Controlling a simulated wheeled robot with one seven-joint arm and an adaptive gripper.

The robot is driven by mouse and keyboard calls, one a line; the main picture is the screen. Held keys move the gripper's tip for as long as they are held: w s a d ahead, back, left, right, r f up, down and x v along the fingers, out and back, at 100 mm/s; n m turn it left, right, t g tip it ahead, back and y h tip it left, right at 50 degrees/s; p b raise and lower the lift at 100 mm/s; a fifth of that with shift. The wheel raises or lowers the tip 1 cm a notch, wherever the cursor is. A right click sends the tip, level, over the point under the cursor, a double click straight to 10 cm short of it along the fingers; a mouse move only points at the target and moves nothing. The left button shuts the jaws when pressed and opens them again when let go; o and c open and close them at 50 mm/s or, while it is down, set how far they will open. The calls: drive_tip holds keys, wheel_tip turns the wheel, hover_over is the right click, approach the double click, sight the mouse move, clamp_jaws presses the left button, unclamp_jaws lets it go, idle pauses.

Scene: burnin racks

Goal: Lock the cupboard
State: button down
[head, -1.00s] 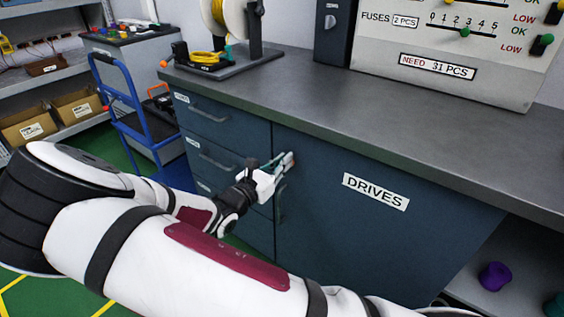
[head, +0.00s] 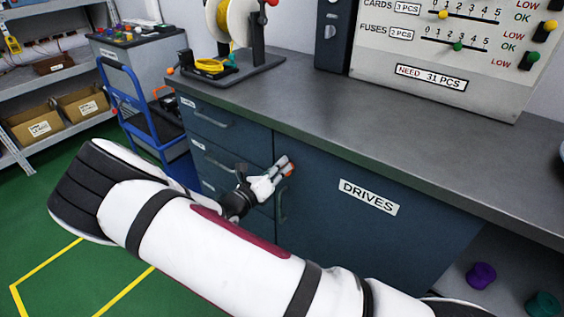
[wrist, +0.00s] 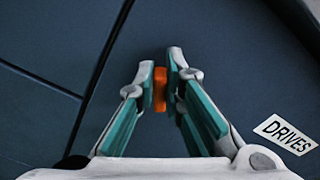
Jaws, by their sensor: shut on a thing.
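The cupboard is the dark blue door (head: 335,240) labelled DRIVES, under the grey worktop; it looks shut, flush with the drawers beside it. A small orange knob (head: 290,171) is at its upper left, near the edge by the drawers. It shows upright in the wrist view (wrist: 159,90). My gripper (head: 284,165) is at this knob, with its two teal-padded fingers (wrist: 160,76) on either side, shut on it. The fingers partly hide the knob in the head view. The DRIVES label (wrist: 285,134) is at the right in the wrist view.
Drawers (head: 222,140) with bar handles are left of the door. The worktop (head: 400,130) holds a cable spool stand and a panel (head: 450,50). A blue trolley (head: 125,95) stands at the left. An open shelf with purple and teal pieces is at the right.

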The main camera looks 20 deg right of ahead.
drive_tip(key=n, duration=0.4)
drive_tip(key=f+n+p, duration=0.1)
drive_tip(key=n, duration=0.6)
drive_tip(key=shift+w+a+f+n+p, duration=0.3)
drive_tip(key=shift+w+f, duration=0.05)
drive_tip(key=shift+w, duration=0.05)
idle(0.3)
drive_tip(key=c, duration=1.7)
unclamp_jaws()
drive_tip(key=v, duration=1.2)
